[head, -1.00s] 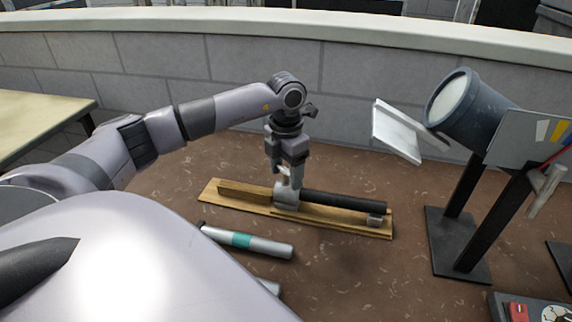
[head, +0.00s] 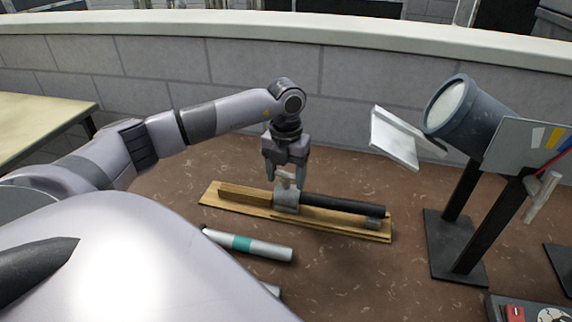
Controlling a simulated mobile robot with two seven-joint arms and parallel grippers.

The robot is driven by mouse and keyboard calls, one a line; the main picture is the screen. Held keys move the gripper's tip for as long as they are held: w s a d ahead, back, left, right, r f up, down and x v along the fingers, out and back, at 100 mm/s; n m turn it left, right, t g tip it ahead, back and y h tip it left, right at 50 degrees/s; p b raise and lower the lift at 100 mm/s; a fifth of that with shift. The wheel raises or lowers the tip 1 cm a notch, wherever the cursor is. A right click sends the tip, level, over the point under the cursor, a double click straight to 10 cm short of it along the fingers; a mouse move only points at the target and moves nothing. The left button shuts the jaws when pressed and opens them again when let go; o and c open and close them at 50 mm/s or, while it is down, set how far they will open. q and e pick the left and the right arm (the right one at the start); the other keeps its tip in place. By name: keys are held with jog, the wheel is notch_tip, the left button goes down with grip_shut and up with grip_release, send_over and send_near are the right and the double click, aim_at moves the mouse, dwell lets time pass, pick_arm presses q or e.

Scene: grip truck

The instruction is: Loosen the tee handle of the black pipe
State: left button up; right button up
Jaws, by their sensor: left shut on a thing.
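The black pipe (head: 345,204) lies along a wooden board (head: 330,225) on the brown floor. Its left end sits in a grey clamp block (head: 286,202) with a small pale tee handle (head: 286,182) on top. My left gripper (head: 286,178) points down from above the clamp, with one finger on each side of the tee handle, and is shut on it. The fingers partly hide the handle. My right gripper is not in view.
A grey tube with a teal band (head: 240,241) lies in front of the board. At right a lamp (head: 462,108) stands on dark posts with bases on the floor. A low block wall (head: 360,100) runs behind. A pale table (head: 35,125) is at far left.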

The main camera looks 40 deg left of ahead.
aim_at(286, 173)
pick_arm(q)
jog(key=o, duration=1.1)
jog(key=shift+c, duration=0.2)
jog(key=shift+r, duration=0.1)
notch_tip(286, 173, up, 7)
jog(key=shift+b, duration=0.3)
